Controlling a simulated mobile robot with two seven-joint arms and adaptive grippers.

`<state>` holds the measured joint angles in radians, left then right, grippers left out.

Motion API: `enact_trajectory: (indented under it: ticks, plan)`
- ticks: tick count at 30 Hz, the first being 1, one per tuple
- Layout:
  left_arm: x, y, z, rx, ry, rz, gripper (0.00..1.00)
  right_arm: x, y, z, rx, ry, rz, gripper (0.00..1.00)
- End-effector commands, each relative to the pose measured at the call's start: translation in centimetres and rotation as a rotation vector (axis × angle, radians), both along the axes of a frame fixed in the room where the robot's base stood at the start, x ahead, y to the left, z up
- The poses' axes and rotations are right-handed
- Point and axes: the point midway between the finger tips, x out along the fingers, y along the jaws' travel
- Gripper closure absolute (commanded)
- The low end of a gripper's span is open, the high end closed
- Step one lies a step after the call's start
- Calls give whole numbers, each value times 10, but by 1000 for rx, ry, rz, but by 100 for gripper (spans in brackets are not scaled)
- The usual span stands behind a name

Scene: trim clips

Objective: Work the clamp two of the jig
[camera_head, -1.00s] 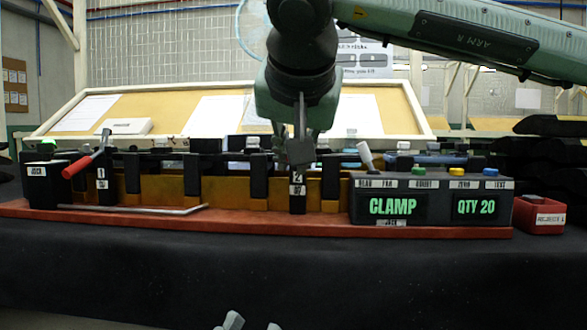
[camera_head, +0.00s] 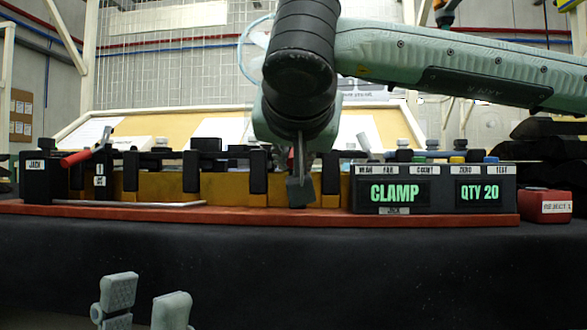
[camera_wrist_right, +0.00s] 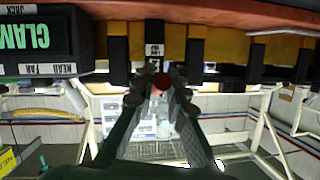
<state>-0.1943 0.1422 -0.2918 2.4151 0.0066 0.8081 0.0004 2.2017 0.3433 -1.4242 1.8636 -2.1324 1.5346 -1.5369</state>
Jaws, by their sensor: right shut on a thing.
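The jig (camera_head: 225,213) is a long red base with a row of black posts and ochre blocks. Clamp two (camera_wrist_right: 154,48), a black post with a white "2" label, shows in the right wrist view, which is upside down. My right gripper (camera_head: 300,190) covers it in the head view. In the wrist view the gripper (camera_wrist_right: 161,95) is shut on the red-tipped handle (camera_wrist_right: 161,82) of clamp two; the fingers hide most of the lever. My left gripper (camera_head: 145,303) is open and empty, low in front of the bench.
Clamp one's red handle (camera_head: 76,158) leans left. A red reject bin (camera_head: 545,205) stands at the right. The dark bench front (camera_head: 330,265) is clear.

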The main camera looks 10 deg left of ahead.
Motion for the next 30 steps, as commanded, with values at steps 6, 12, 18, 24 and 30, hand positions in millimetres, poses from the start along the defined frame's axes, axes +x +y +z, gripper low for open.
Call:
enact_trajectory:
  ticks: [6, 12, 18, 24, 30]
  plan:
    - [0, -1, 1, 7, -10, 0, 65, 1, 0, 0, 0, -15, 0, 100]
    - [0, -1, 1, 7, -10, 0, 65, 1, 0, 0, -1, -15, -1, 100]
    - [0, -1, 1, 6, -11, 1, 65, 1, 0, -1, -1, -14, -1, 77]
    - [0, -1, 1, 6, -11, 1, 65, 1, 0, -1, -1, -13, -1, 65]
    - [1, -1, 0, 9, -5, -1, 65, -1, 0, 0, 0, -13, 0, 65]
